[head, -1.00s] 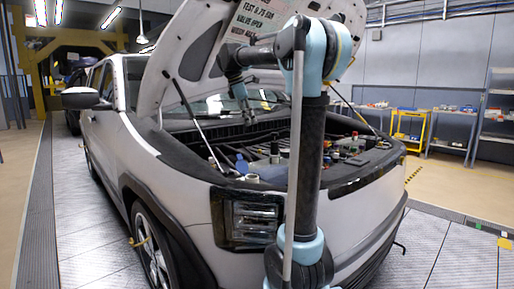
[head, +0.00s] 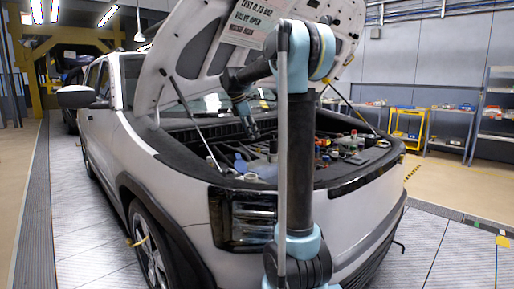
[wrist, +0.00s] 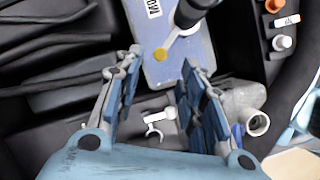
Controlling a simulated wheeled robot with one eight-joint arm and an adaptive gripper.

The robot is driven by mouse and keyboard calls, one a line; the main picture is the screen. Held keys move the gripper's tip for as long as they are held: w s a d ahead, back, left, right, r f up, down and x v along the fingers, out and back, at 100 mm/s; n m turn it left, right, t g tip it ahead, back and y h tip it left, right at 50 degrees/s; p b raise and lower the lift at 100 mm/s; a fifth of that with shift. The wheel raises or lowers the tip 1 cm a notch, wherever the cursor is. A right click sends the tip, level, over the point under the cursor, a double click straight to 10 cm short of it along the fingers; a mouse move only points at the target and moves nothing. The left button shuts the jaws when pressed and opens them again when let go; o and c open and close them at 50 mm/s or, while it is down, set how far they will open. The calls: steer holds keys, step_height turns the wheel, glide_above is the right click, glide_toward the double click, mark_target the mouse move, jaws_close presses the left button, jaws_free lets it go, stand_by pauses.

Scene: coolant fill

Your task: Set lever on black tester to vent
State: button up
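My gripper (head: 252,132) hangs over the open engine bay. In the wrist view my gripper (wrist: 160,62) is open, its two blue fingers apart with nothing held between them. Ahead of the fingertips lies a blue-grey box (wrist: 185,65) with a label partly reading "MO". A black cylinder (wrist: 190,14) stands over it, cut off by the top edge; it may be the black tester. A short arm with a yellow round end (wrist: 161,54) reaches from it, possibly the lever. No contact shows. The lever's setting and any vent marking cannot be read.
A pale filler neck (wrist: 257,123) is beside the right finger. Black hoses (wrist: 55,45) lie to the left. Orange and white caps (wrist: 278,42) sit at the upper right. The raised hood (head: 205,50) and its prop rod (head: 195,125) stand near my arm.

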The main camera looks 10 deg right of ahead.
steer(key=x, duration=0.6)
steer(key=shift+d+f, duration=0.2)
steer(key=shift+f, duration=0.2)
jaws_close()
